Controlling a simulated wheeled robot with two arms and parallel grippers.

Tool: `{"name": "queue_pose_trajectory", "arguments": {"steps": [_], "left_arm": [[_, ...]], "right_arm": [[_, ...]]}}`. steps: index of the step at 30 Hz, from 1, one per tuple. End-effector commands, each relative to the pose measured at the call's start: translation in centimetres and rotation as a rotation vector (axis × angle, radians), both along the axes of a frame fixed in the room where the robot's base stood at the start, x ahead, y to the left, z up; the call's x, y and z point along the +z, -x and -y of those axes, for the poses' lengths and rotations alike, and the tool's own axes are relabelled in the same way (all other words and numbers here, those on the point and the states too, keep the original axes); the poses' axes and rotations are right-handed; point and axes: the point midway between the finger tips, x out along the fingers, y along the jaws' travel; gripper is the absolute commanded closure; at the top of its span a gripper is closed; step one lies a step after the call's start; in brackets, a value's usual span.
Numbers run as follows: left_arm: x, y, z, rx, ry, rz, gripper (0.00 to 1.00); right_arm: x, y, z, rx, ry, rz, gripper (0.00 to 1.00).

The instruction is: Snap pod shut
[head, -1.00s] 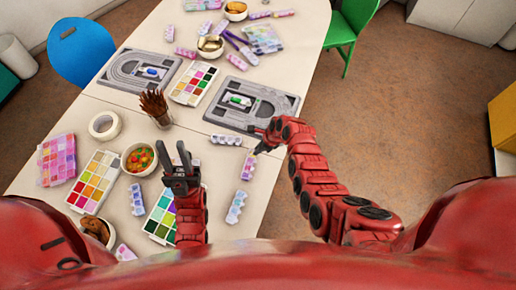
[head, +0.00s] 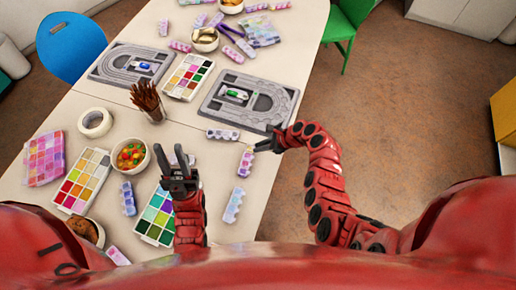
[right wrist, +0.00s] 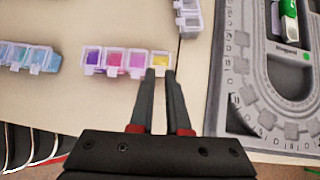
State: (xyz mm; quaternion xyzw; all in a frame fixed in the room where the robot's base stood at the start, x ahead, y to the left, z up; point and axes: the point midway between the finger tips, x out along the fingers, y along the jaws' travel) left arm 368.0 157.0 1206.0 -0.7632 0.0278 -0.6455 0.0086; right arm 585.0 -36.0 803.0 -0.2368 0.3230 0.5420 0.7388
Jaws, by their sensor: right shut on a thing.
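A pod strip (head: 246,161) of small clear compartments lies on the table in the head view. In the right wrist view the pod (right wrist: 115,60) shows purple, pink and yellow contents. My right gripper (head: 262,149) reaches it from the right in the head view. In the right wrist view its fingertips (right wrist: 159,72) are close together at the yellow end compartment, shut on the pod there. Whether each lid is fully down is too small to tell. My left gripper (head: 184,157) is open and empty above the table, left of the pod.
A grey bead board (head: 247,104) lies behind the pod, with another pod (head: 222,135) at its near edge. A blue pod (head: 234,204) lies nearer me. A paint palette (head: 154,217) is beneath my left gripper, with a candy bowl (head: 131,155) to its left.

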Motion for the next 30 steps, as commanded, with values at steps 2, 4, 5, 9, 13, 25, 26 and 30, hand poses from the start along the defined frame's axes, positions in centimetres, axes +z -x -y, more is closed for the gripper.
{"name": "queue_pose_trajectory", "arguments": {"steps": [2, 4, 5, 9, 13, 25, 26, 30], "left_arm": [[-2.0, 0.0, 0.0, 0.000, 0.000, 0.000, 0.66], [-2.9, 0.0, 0.0, 0.000, 0.000, 0.000, 0.66], [-3.3, 0.0, 0.0, 0.000, 0.000, 0.000, 0.66], [-4.6, 0.0, 0.0, 0.000, 0.000, 0.000, 0.66], [-5.3, 0.0, 0.0, 0.000, 0.000, 0.000, 0.66], [-5.7, 0.0, 0.0, 0.000, 0.000, 0.000, 0.66], [-5.7, 0.0, 0.0, 0.000, 0.000, 0.000, 0.66], [-5.7, 0.0, 0.0, 0.000, 0.000, 0.000, 0.66]], "right_arm": [[-1.2, 0.0, 0.4, -0.006, -0.054, 0.015, 1.00], [-1.4, 0.0, 0.6, -0.007, -0.095, 0.030, 1.00], [-1.5, 0.0, 0.7, -0.006, -0.112, 0.036, 1.00], [-1.6, 0.0, 0.7, -0.004, -0.180, 0.058, 1.00], [-1.7, 0.1, 0.8, -0.002, -0.223, 0.071, 1.00], [-1.6, 0.2, 0.7, 0.000, -0.256, 0.080, 1.00], [-1.6, 0.2, 0.7, 0.000, -0.255, 0.080, 1.00], [-1.6, 0.2, 0.7, 0.000, -0.255, 0.080, 1.00]]}}
